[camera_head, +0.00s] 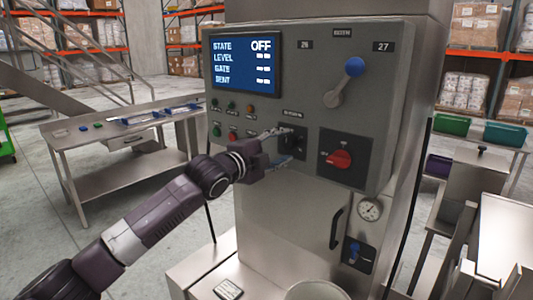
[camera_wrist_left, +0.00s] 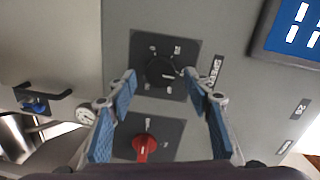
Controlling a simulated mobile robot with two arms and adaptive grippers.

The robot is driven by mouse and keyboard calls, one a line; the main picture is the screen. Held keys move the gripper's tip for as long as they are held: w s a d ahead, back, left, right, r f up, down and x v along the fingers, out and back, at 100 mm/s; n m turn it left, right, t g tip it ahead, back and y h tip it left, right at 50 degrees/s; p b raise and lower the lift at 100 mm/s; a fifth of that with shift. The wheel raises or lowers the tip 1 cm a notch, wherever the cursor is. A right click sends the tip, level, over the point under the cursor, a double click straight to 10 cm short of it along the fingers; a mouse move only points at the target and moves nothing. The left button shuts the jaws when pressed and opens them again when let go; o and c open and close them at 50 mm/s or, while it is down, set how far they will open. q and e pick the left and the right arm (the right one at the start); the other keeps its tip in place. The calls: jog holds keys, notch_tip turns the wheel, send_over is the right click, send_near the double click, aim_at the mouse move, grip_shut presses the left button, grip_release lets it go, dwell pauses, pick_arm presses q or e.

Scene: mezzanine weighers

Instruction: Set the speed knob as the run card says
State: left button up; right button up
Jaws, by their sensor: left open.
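A black round knob (camera_wrist_left: 163,71) with a pale pointer mark sits on a dark square plate with small scale marks around it. A label beside this plate seems to read "SPEED", but it is small and blurred. In the head view the knob (camera_head: 297,141) is partly hidden by my left gripper (camera_head: 281,146). My left gripper (camera_wrist_left: 160,77) is open, with blue-padded fingers. Its fingertips are on either side of the knob in the wrist view; I cannot tell whether they touch it. The knob's exact setting is unreadable. No run card is clearly readable.
A red rotary switch (camera_head: 338,159) is right of and below the knob. A blue-tipped lever (camera_head: 345,80) is above. A screen (camera_head: 246,64) shows STATE OFF. Several small buttons sit under it. A door handle (camera_head: 336,228) and gauge (camera_head: 369,209) are below. A steel table (camera_head: 120,125) stands left.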

pick_arm(q)
jog(key=v, duration=1.1)
jog(key=shift+w, duration=0.1)
